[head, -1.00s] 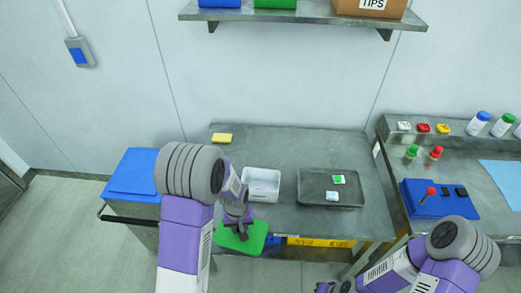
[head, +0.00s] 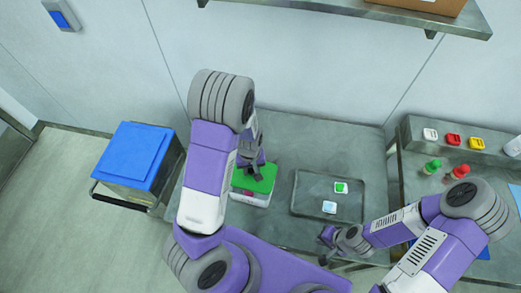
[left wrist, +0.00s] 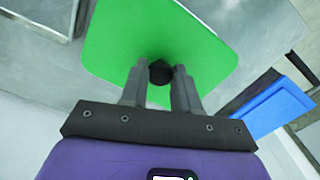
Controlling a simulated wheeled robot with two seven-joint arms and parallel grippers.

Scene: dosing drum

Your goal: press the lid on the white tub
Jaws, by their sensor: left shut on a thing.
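My left gripper (head: 256,170) is shut on the black knob (left wrist: 160,72) of the green lid (left wrist: 190,35). In the head view the lid (head: 262,181) is right over the white tub (head: 250,199), covering most of its opening. Only the tub's near wall shows below the lid. I cannot tell whether the lid's rim is seated or just above the tub. The tub is hidden under the lid in the left wrist view. My right gripper (head: 325,246) looks open and empty, near the table's front edge.
A dark tray (head: 310,212) with two small items stands right of the tub. A blue-lidded bin (head: 134,157) is to the left. A side bench (head: 430,150) with coloured buttons is at right. The table behind the tub is clear.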

